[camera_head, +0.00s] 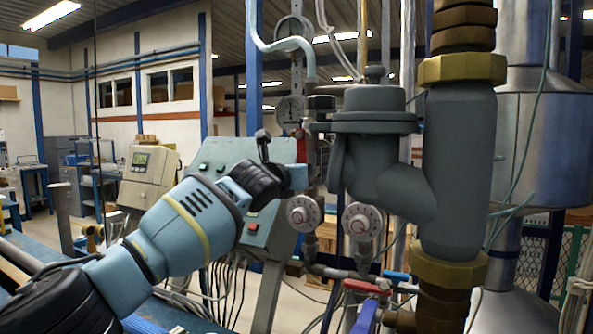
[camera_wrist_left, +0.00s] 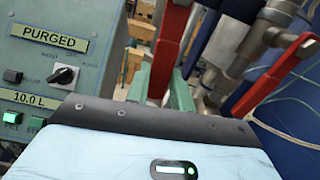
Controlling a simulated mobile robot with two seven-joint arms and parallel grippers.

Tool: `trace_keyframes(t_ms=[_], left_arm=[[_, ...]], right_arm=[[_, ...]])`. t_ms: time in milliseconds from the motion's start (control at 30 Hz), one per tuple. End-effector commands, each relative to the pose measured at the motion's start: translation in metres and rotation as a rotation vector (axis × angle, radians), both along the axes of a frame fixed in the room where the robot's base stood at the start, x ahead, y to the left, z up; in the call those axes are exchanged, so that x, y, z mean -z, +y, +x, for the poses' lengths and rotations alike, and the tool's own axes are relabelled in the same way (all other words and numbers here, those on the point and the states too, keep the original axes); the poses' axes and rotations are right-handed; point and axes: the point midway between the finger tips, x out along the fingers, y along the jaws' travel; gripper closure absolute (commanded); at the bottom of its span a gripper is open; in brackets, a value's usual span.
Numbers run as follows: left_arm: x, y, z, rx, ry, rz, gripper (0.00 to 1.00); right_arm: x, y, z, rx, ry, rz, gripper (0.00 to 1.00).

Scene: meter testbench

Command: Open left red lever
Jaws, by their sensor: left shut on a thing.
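The left red lever (camera_wrist_left: 168,50) stands almost upright in the left wrist view, its lower part between the fingers of my left gripper (camera_wrist_left: 160,88). The gripper is shut on it. In the head view my left gripper (camera_head: 299,177) is beside the control panel, and a small red part of the lever (camera_head: 301,149) shows just above it. A second red lever (camera_wrist_left: 282,74) slants down to the left at the right of the wrist view, apart from the gripper. My right gripper is not in view.
The sloped panel (camera_head: 215,160) stands close behind my left gripper. Its PURGED label (camera_wrist_left: 50,38) shows in the wrist view. A large grey pipe fitting (camera_head: 458,170) and round dials (camera_head: 304,214) stand to the right. A red handle (camera_head: 367,286) and blue handle (camera_head: 365,316) lie lower.

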Motion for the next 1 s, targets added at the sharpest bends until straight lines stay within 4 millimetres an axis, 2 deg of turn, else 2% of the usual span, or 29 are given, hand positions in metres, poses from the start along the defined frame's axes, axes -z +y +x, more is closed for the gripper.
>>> trace_keyframes(t_ms=[733, 767, 900, 1000], left_arm=[[-0.001, 0.0, -0.0003, -0.004, -0.033, 0.078, 1.0], [-0.001, 0.0, -0.0003, -0.004, -0.033, 0.078, 0.76], [-0.0008, -0.0005, -0.0005, -0.003, -0.032, 0.076, 0.58], [-0.0006, -0.0011, -0.0007, -0.002, -0.032, 0.075, 0.55]], right_arm=[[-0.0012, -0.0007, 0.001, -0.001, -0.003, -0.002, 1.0], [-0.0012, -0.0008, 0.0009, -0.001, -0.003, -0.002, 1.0], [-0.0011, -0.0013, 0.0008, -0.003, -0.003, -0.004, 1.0], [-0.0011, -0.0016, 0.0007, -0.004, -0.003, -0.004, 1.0]])
